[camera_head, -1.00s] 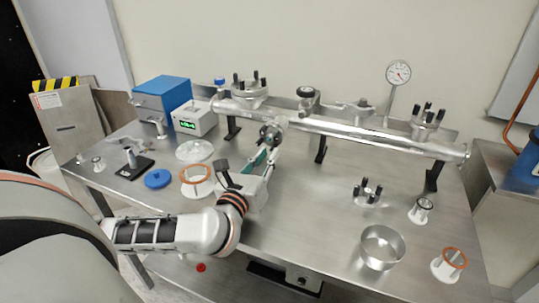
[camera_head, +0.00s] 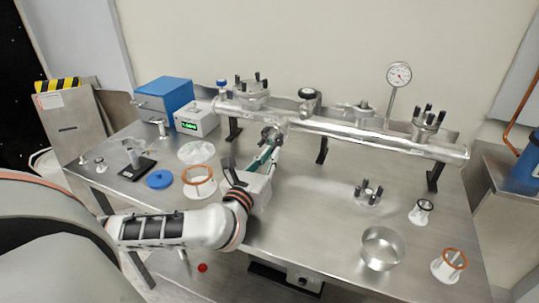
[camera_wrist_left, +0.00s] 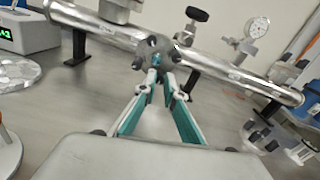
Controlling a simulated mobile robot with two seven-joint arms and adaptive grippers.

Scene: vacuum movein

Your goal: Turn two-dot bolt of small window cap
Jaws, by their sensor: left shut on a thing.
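The small window cap (camera_wrist_left: 150,45) is a round metal flange with dark bolts, on the near side of the long metal tube (camera_wrist_left: 230,73). In the head view the cap (camera_head: 268,133) sits near the middle of the bench, partly hidden by my gripper. My left gripper (camera_head: 266,154) reaches up to the cap from the front. In the left wrist view its teal-lined fingers (camera_wrist_left: 157,72) close together on a bolt at the lower part of the cap. The dots on the bolt are too small to make out. My right gripper is not in view.
A white ring stand (camera_head: 199,188) and a blue lid (camera_head: 160,179) lie left of my arm. A metal bowl (camera_head: 382,248) and a loose flange with black bolts (camera_head: 368,197) stand to the right. The bench between is clear.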

